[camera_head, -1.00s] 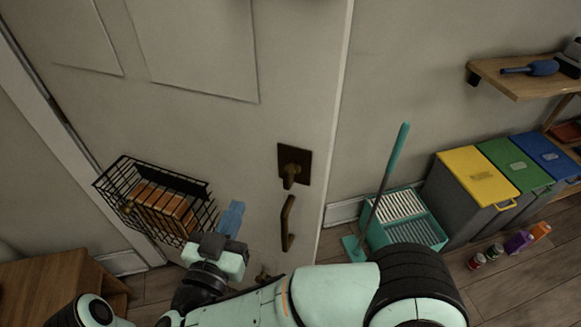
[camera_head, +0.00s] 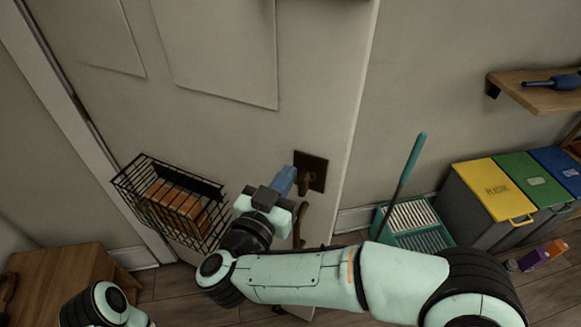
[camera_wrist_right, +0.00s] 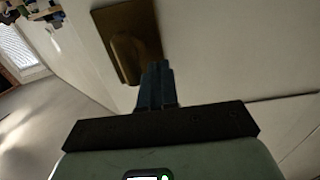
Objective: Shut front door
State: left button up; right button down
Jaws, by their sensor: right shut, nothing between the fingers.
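The front door (camera_head: 225,120) is a pale panel filling the middle of the head view. Its free right edge (camera_head: 352,110) stands out in front of the wall, with no frame against it, so the door appears open. A bronze lock plate with a knob (camera_head: 318,166) is near that edge. The pull handle (camera_head: 300,222) below is partly hidden by my right gripper (camera_head: 285,180). That gripper is shut and empty, its blue fingertips close beside the plate. In the right wrist view the fingers (camera_wrist_right: 156,82) overlap the plate (camera_wrist_right: 118,38); contact is unclear. My left gripper is out of view.
A wire basket of brick-like blocks (camera_head: 125,184) hangs on the door's left part. A wooden table (camera_head: 60,270) stands at lower left. A teal mop and tray (camera_head: 440,240), coloured bins (camera_head: 490,185) and a wooden shelf (camera_head: 530,92) are at right.

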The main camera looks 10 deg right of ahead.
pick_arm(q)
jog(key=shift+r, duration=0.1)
pick_arm(e)
jog(key=shift+x, duration=1.15)
